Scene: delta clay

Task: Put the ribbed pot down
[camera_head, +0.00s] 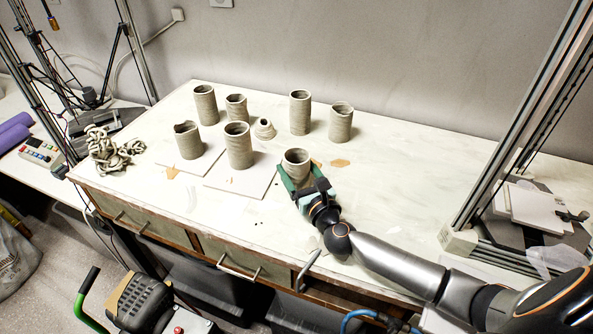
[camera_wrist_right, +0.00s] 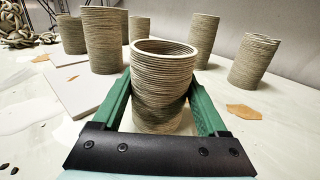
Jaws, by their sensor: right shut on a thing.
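The ribbed pot (camera_head: 297,160) is a grey-beige clay cylinder with fine horizontal ridges and an open top. My right gripper (camera_head: 296,176) is shut on it, with its green fingers on either side. In the right wrist view the pot (camera_wrist_right: 163,85) stands upright between the fingers of my gripper (camera_wrist_right: 163,112). Its base is partly hidden behind the gripper's dark plate, and I cannot tell whether it touches the table (camera_head: 400,190). My left gripper is not in view.
Several similar pots, such as one tall pot (camera_head: 239,146), stand behind and to the left, some by white boards (camera_head: 262,172). A coiled clay heap (camera_head: 106,150) lies far left. The table right of the gripper is clear.

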